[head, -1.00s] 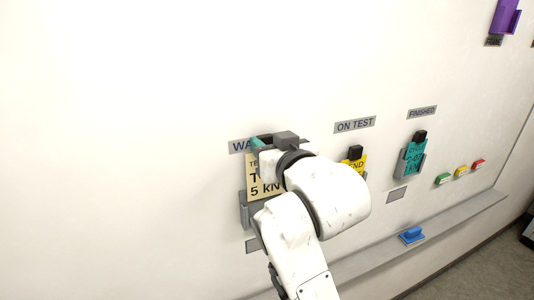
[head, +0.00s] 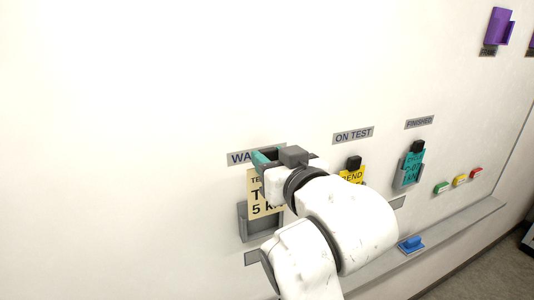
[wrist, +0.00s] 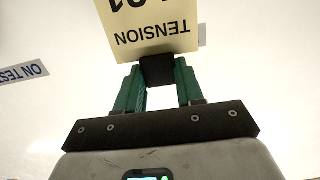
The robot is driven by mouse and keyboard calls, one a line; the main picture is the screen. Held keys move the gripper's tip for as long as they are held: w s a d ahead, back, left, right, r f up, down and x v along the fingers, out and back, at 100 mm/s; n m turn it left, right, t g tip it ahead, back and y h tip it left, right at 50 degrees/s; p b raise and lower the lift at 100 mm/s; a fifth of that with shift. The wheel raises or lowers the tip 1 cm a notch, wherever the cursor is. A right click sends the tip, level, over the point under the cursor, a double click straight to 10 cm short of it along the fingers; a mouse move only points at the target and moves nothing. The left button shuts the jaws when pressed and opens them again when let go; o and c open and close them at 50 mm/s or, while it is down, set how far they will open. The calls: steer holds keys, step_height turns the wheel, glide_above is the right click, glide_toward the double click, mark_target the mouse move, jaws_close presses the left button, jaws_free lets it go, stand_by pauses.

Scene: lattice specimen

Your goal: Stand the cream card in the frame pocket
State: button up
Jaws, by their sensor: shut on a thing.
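The cream card (head: 258,196), printed with black text, is in my gripper (head: 264,158). In the wrist view the green fingers are closed on the black grip block (wrist: 157,70) at the card's edge, and the card (wrist: 150,28) reads TENSION upside down. In the head view the card hangs roughly upright and overlaps a grey pocket (head: 246,224) on the wall. I cannot tell whether its lower edge is inside that pocket or in front of it. A purple pocket (head: 498,28) is high at the right; the small label under it seems to read FRAME.
A yellow card (head: 352,174) under ON TEST is partly behind my arm. A teal card (head: 413,165) sits in a holder under FINISHED. Coloured magnets (head: 459,181) and a ledge (head: 470,220) with a blue eraser-like block (head: 411,243) are at the right.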

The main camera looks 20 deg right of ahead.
steer(key=shift+s, duration=1.85)
